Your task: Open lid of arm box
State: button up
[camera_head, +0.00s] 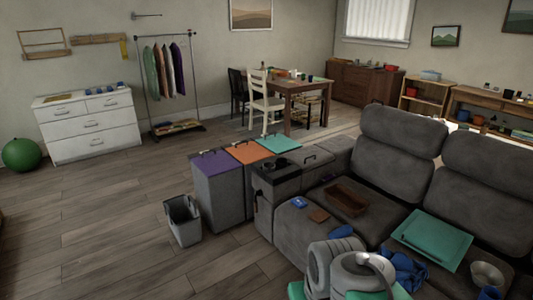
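A grey sofa (375,215) stands at the centre right. At its left end is a grey arm box (284,181) with a dark top that has a round recess. Behind and to the right of this top, a grey lid (311,158) with a small black handle lies flat and looks shut. I cannot tell for sure which of these tops is the arm box's lid. Rounded grey links of my arm show at the bottom centre, in front of the sofa. My gripper is not visible.
Purple (209,162), orange (247,151) and teal (279,143) lidded bins stand left of the sofa. A grey waste bin (183,222) stands before them. A brown tray (346,198) and teal board (431,240) lie on the seat.

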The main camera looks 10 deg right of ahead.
aim_at(307, 155)
jog(key=u, duration=0.55)
jog(key=i, duration=2.8)
jog(key=z, duration=0.85)
jog(key=i, duration=0.65)
jog(key=z, duration=0.05)
